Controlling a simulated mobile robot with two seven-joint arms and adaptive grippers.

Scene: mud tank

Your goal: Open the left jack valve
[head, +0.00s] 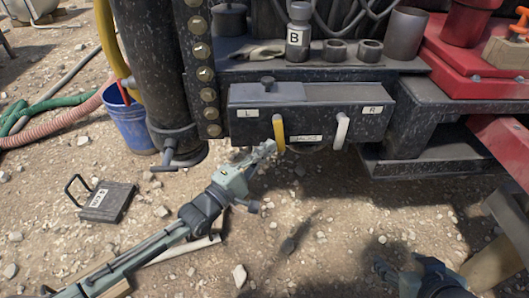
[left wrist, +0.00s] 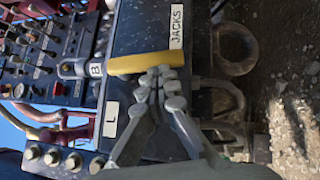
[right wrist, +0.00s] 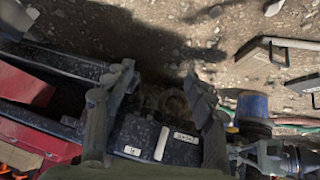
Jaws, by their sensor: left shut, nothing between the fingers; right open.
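The dark jack box (head: 312,120) has an L label at left, an R label at right and a JACKS label between. A yellow handle (head: 278,132) hangs down on the left and a white handle (head: 341,131) on the right. My left gripper (head: 268,149) is shut and empty near the yellow handle's lower end. In the left wrist view its closed fingertips (left wrist: 163,80) lie right beside the yellow handle (left wrist: 140,63); I cannot tell whether they touch. My right gripper (head: 392,273) is low at the right. It is open and empty in the right wrist view (right wrist: 162,83).
A shelf above the box holds a bottle marked B (head: 298,35) and metal rings. Red machinery (head: 470,60) is at right. Stony ground in front is mostly free.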

